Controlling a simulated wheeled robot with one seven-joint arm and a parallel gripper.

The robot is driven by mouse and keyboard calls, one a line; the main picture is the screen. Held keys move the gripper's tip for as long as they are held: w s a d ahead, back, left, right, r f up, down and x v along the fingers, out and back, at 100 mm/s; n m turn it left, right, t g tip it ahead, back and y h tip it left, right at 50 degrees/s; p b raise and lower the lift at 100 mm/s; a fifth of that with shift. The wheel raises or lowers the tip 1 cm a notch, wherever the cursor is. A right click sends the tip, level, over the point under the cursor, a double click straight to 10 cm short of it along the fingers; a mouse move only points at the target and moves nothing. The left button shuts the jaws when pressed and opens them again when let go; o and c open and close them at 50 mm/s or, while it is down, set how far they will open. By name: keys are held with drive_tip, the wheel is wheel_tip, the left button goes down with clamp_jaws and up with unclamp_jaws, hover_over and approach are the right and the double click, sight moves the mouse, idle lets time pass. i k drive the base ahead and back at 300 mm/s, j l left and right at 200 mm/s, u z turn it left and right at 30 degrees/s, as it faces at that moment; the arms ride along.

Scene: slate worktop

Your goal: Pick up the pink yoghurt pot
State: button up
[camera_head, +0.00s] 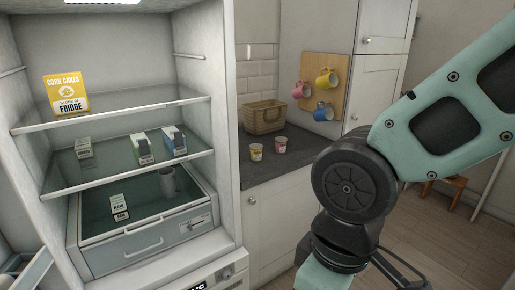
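A small pot with a pink label (280,145) stands upright on the dark worktop (300,163), near its front edge. A similar pot with a yellow label (256,152) stands just to its left, with a small gap between them. My arm fills the right side of the view, to the right of both pots. My gripper is out of view, so its state does not show.
A wicker basket (265,117) stands behind the pots. Mugs hang on a wooden board (323,82) behind. An open fridge (110,130) with glass shelves and cartons stands at left, its side wall beside the worktop.

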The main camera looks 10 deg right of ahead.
sight(281, 142)
drive_tip(key=i+z, duration=0.1)
drive_tip(key=z, duration=0.15)
drive_tip(key=i+l, duration=0.2)
drive_tip(key=i, duration=0.5)
drive_tip(key=i+l+z, duration=0.1)
drive_tip(key=i, duration=0.6)
drive_tip(key=i+l, duration=0.25)
drive_tip(key=i, duration=0.45)
